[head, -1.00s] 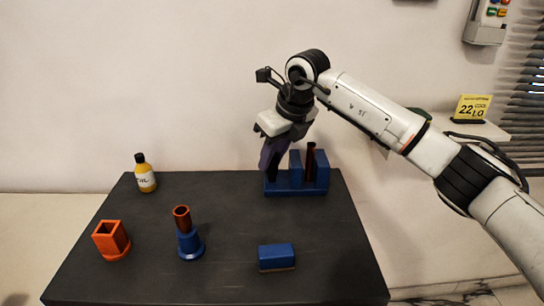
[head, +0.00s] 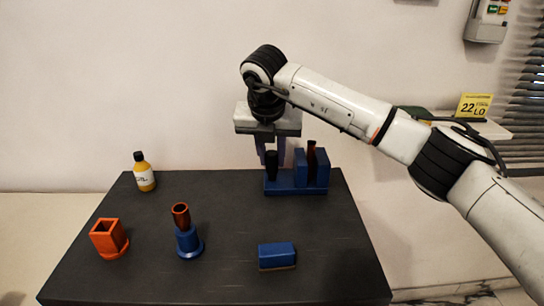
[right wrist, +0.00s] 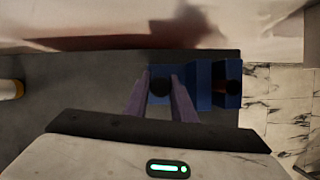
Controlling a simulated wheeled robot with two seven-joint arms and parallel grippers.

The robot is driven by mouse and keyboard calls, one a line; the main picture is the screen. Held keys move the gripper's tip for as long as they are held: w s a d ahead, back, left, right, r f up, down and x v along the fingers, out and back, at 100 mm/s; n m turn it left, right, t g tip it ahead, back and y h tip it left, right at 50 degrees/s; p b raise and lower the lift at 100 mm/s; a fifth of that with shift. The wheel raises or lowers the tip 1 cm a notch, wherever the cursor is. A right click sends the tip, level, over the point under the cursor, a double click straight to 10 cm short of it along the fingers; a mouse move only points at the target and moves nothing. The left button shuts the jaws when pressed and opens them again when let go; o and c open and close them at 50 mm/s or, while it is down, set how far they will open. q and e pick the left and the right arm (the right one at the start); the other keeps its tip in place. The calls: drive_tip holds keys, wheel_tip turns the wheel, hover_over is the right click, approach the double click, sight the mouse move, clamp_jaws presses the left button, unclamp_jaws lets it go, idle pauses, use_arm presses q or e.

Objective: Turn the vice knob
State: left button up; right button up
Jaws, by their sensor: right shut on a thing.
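The blue vice (head: 296,187) stands at the back right of the dark table, with upright blue jaws. A dark reddish-brown piece (head: 311,158) stands between its jaws. The black vice knob (head: 271,165) is at the vice's left end. My right gripper (head: 270,152) points down over the knob. In the right wrist view its purple fingers lie on both sides of the round black knob (right wrist: 160,87), and they are shut on it. The vice also shows in that view (right wrist: 204,87). My left gripper is out of view.
A yellow bottle with a black cap (head: 145,176) stands at the back left. An orange square holder (head: 108,239), a blue stand (head: 188,244) with a brown tube (head: 181,215) and a blue block (head: 277,255) are nearer. The middle of the dark table (head: 235,220) is clear.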

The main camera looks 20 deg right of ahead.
drive_tip(key=shift+r+m, duration=0.1)
drive_tip(key=shift+m, duration=0.5)
drive_tip(key=shift+h, duration=0.3)
drive_tip(key=o, duration=1.1)
drive_tip(key=shift+c, duration=0.2)
drive_tip(key=v, duration=1)
drive_tip(key=shift+r, duration=0.2)
drive_tip(key=shift+w, duration=0.15)
